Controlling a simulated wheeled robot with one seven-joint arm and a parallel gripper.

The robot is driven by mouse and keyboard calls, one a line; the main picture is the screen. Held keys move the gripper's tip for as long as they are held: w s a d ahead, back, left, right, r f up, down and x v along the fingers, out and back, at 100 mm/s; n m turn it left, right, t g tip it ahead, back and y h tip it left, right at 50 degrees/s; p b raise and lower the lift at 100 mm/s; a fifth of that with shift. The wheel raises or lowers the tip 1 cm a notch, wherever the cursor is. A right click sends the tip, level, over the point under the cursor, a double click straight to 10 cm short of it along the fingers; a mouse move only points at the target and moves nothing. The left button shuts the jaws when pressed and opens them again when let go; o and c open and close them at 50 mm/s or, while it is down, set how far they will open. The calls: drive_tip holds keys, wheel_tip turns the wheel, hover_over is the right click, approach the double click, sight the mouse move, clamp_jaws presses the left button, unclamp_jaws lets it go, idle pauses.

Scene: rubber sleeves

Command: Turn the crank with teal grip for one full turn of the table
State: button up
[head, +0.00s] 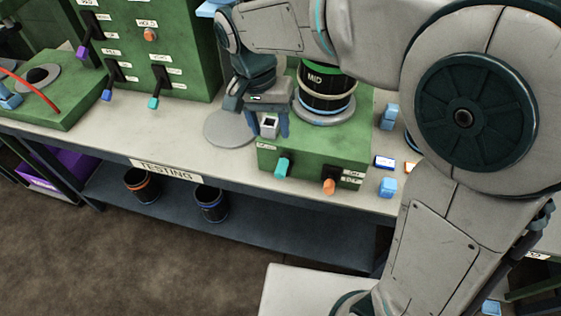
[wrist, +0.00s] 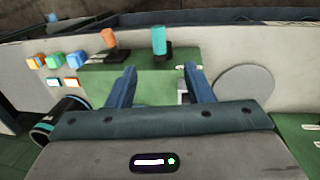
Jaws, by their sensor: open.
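The teal grip (head: 283,166) of a crank sticks out from the front of a green box (head: 310,158). In the wrist view the teal grip (wrist: 158,40) stands beyond my fingertips, roughly midway between them, with a gap. On the box a round grey table (head: 325,114) carries a black cylinder (head: 326,90) labelled MID, with a green band on top. My gripper (head: 268,130) is open and empty, fingers pointing down over the left part of the box; its fingers also show in the wrist view (wrist: 160,70). The crank's arm is mostly hidden.
An orange grip (head: 329,186) sits right of the teal one; it is left in the wrist view (wrist: 108,38). A grey disc (head: 230,128) lies left of the box. Small blue blocks (head: 387,187) lie on the right. A green lever panel (head: 150,50) stands at the back left.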

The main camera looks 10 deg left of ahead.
sight(281, 166)
drive_tip(key=f, duration=0.4)
drive_tip(key=d+f+p, duration=0.1)
drive_tip(key=f, duration=0.3)
drive_tip(key=d+f, duration=0.1)
drive_tip(key=f, duration=0.4)
drive_tip(key=shift+s+d+p, duration=0.1)
drive_tip(key=shift+p, duration=0.2)
drive_tip(key=shift+r, duration=0.1)
drive_tip(key=c, duration=1)
